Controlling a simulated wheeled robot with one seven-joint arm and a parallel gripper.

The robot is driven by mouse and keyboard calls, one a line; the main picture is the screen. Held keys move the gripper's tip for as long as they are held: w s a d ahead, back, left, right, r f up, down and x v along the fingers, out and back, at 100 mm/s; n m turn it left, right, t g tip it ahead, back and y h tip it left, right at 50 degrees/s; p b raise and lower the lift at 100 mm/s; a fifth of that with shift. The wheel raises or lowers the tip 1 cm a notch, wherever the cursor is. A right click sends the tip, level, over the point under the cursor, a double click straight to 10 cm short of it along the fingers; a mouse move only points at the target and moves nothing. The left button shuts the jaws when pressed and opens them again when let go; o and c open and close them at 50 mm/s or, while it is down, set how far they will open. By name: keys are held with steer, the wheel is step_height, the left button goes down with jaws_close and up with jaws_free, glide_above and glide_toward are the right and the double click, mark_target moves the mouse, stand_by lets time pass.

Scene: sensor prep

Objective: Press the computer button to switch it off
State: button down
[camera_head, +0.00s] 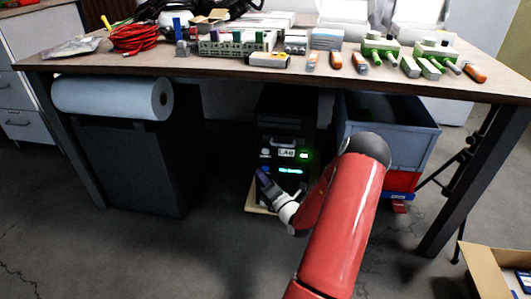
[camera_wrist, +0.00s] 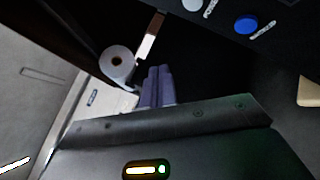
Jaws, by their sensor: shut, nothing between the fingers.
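The computer (camera_head: 287,120) is a black tower standing under the table, with a lit green indicator, a "LAB" label and a line of glowing cyan text on its front. My gripper (camera_head: 262,175) is low in front of its left side, fingers shut and empty. In the wrist view the shut fingers (camera_wrist: 157,72) point up the picture. A round blue button (camera_wrist: 246,24) and a white round button (camera_wrist: 192,4), each with a white label, show on a dark panel at the upper right. The fingertips lie left of and below the blue button in that picture, apart from it.
The table (camera_head: 210,66) overhead carries many tools and parts. A paper roll (camera_head: 112,98) and a dark cabinet (camera_head: 130,165) stand left of the computer. A grey-blue crate (camera_head: 405,130) over a red one is on the right. An open cardboard box (camera_head: 485,270) is at lower right.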

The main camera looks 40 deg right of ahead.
mark_target(262, 150)
steer(key=shift+w+d, duration=0.1)
steer(key=w+d+b, duration=0.2)
steer(key=w+d, duration=0.3)
steer(key=d, duration=0.1)
steer(key=shift+w+d, duration=0.25)
steer(key=shift+w, duration=0.05)
steer(key=shift+d, duration=0.1)
stand_by(1.9)
steer(key=shift+w+d, duration=0.2)
steer(key=shift+w, duration=0.05)
steer(key=shift+w+d, duration=0.3)
steer(key=shift+d, duration=0.05)
stand_by(0.7)
stand_by(0.4)
steer(key=shift+s+a+p, duration=0.4)
steer(key=shift+s+a, duration=0.2)
steer(key=shift+a, duration=0.05)
